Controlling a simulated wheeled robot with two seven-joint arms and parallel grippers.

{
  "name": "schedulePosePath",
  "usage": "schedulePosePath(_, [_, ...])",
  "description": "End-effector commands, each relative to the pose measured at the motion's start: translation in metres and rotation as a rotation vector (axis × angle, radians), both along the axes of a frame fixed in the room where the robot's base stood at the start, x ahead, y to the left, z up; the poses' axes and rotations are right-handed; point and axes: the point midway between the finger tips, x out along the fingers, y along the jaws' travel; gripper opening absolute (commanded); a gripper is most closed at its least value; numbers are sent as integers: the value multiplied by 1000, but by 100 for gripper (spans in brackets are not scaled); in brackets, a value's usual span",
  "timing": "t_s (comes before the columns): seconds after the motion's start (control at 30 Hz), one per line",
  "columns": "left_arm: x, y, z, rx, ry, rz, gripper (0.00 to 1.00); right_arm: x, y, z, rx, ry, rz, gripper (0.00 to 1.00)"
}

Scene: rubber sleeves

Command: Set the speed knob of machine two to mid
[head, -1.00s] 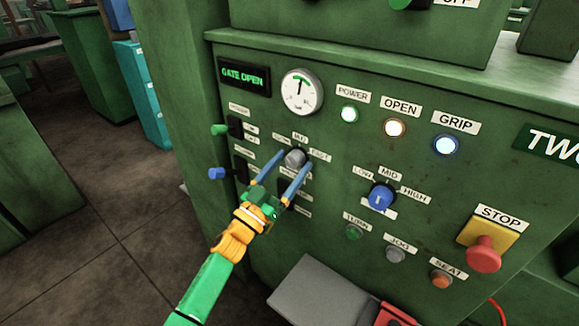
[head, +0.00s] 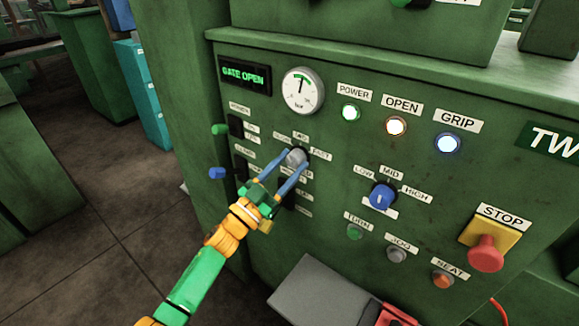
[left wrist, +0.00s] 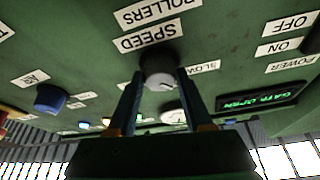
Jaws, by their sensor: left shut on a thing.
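The grey speed knob (head: 297,156) is on the green panel of the machine marked "TWO" (head: 553,143), under the round gauge. Labels SLOW, MID and FAST (head: 320,154) stand around it. My left gripper (head: 293,161) is shut on the knob, with one blue finger on each side. In the left wrist view, seen upside down, the knob (left wrist: 160,72) sits between the two fingers, below the SPEED label (left wrist: 149,36). A faint line shows on the knob's face; I cannot tell which label it points at. My right gripper is not in view.
A blue LOW-MID-HIGH knob (head: 382,197) is to the right. The red STOP button (head: 486,254) juts out at the lower right. Green (head: 220,130) and blue (head: 217,173) levers stick out at the left. A grey plate (head: 320,292) lies below. The display (head: 243,75) reads GATE OPEN.

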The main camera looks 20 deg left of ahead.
Motion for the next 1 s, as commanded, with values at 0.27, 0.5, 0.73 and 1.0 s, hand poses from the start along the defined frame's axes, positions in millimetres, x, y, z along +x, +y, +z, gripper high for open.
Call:
schedulePosePath(0.27, [1,2,-1,235,-82,1,0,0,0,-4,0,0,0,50])
schedulePosePath(0.5, [1,3,1,412,-147,1,0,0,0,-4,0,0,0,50])
schedulePosePath(0.73, [1,3,1,527,-189,0,0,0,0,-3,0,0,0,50])
schedulePosePath(1.0, [1,3,1,595,-214,0,0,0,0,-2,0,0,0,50])
